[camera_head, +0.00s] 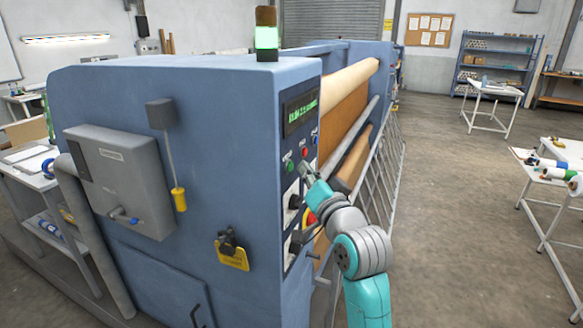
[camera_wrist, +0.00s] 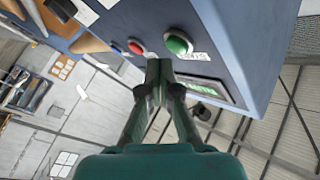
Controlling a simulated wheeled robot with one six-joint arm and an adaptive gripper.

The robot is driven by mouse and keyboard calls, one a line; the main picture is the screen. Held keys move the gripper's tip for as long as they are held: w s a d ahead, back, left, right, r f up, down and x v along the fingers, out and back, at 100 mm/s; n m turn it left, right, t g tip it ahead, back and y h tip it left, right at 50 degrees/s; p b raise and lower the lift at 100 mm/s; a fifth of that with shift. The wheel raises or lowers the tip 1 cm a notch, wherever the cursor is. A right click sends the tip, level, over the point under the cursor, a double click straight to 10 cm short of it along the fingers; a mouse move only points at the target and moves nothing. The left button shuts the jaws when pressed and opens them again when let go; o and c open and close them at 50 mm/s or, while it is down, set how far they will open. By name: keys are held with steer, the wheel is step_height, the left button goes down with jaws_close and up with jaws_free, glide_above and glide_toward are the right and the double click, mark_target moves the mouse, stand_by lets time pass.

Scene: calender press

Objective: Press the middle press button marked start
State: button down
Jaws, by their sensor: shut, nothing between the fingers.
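The blue press has a control panel with a row of buttons on its end face. In the head view, a green button (camera_head: 289,166), a red button (camera_head: 304,152) and a blue button (camera_head: 314,137) sit below a lit display (camera_head: 300,112). The red one is in the middle; the labels are too small to read. My gripper (camera_head: 305,171) is shut and empty, just below the row. In the wrist view, its fingertips (camera_wrist: 159,68) appear below and between the red button (camera_wrist: 136,47) and the larger-looking green button (camera_wrist: 178,44). Contact with a button cannot be told.
A red and yellow knob (camera_head: 311,217) and black switches (camera_head: 292,203) sit lower on the panel, close to my arm. Rollers (camera_head: 349,80) and a rail guard (camera_head: 385,170) run along the press's right side. Floor to the right is open, with white tables (camera_head: 494,91) beyond.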

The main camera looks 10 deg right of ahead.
steer(key=shift+s+d, duration=0.75)
steer(key=shift+d, duration=0.3)
steer(key=shift+s+d, duration=0.75)
steer(key=shift+d, duration=0.25)
steer(key=s+f+n+g+h, duration=0.1)
steer(key=s+f, duration=1)
steer(key=f, duration=0.4)
steer(key=s+f+g+h, duration=0.1)
steer(key=s+f+h, duration=0.1)
steer(key=s+f, duration=1.1)
steer(key=s+f+n+g, duration=0.1)
steer(key=s+f+n, duration=0.1)
steer(key=s, duration=1.2)
steer(key=s+a+f+n+g, duration=0.1)
steer(key=s+f+n, duration=0.1)
steer(key=s, duration=1.2)
steer(key=shift+a+f+n+g, duration=0.2)
steer(key=shift+f+n+g, duration=0.1)
steer(key=shift+f, duration=0.15)
